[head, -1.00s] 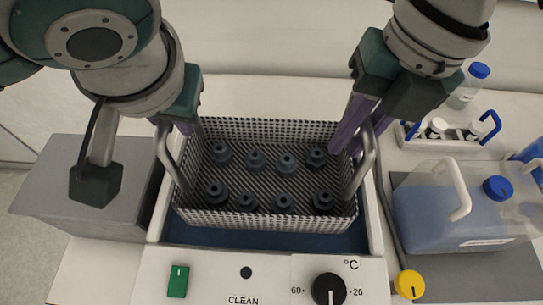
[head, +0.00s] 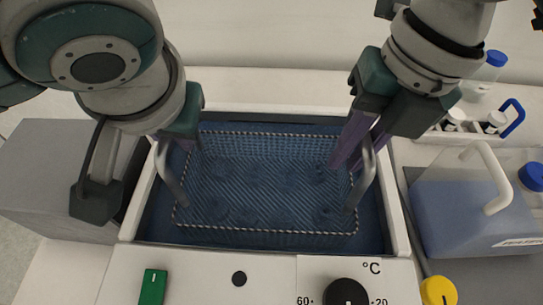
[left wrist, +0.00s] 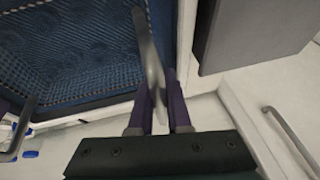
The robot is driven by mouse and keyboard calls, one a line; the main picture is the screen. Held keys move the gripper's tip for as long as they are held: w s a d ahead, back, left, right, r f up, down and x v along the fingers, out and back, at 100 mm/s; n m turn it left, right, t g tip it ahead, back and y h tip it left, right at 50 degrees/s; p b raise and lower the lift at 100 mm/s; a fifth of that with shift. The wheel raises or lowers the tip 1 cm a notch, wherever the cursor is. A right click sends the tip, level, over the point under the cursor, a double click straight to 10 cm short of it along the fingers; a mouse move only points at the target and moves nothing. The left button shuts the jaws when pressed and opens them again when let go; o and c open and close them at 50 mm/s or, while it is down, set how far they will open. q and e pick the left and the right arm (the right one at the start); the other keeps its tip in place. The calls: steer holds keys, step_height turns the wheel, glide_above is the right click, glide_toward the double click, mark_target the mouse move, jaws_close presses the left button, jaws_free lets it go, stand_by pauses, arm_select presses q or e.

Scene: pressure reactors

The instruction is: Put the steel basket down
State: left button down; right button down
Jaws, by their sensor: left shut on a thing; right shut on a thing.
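The steel basket (head: 265,231) is down in the blue liquid of the bath, with its checkered rim near the surface. Several round dark parts sit in it, blurred under the liquid. The bath (head: 399,215) is a white tank with a blue interior. My left gripper (head: 172,150) is shut on the basket's left handle (head: 171,182); the left wrist view shows the fingers (left wrist: 159,112) on either side of that handle (left wrist: 147,50). My right gripper (head: 353,160) is shut on the right handle (head: 364,184). The basket's underside is hidden, so I cannot tell whether it touches the bottom.
A grey box (head: 50,185) stands left of the bath. A blue-filled jug (head: 460,212) and a bottle rack (head: 480,128) are on the right. The front panel holds a green switch (head: 153,287) and a black temperature knob (head: 347,292).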

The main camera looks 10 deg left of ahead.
arm_select(q)
steer(key=c, duration=1.3)
jaws_free()
steer(key=shift+f, duration=0.45)
arm_select(e)
steer(key=c, duration=1.3)
jaws_free()
steer(key=shift+f, duration=0.45)
arm_select(q)
steer(key=shift+o, duration=0.6)
steer(key=shift+r, duration=0.15)
arm_select(e)
steer(key=shift+o, duration=0.6)
steer(key=shift+r, duration=0.2)
arm_select(q)
steer(key=o, duration=0.3)
arm_select(e)
steer(key=o, duration=0.3)
arm_select(q)
steer(key=v, duration=1.2)
arm_select(e)
steer(key=r, duration=0.4)
steer(key=d+r, duration=0.1)
steer(key=r, duration=0.3)
steer(key=d+r, duration=0.1)
steer(key=r, duration=0.2)
steer(key=shift+w+d+r, duration=0.1)
steer(key=shift+d+r, duration=0.05)
steer(key=shift+r, duration=0.25)
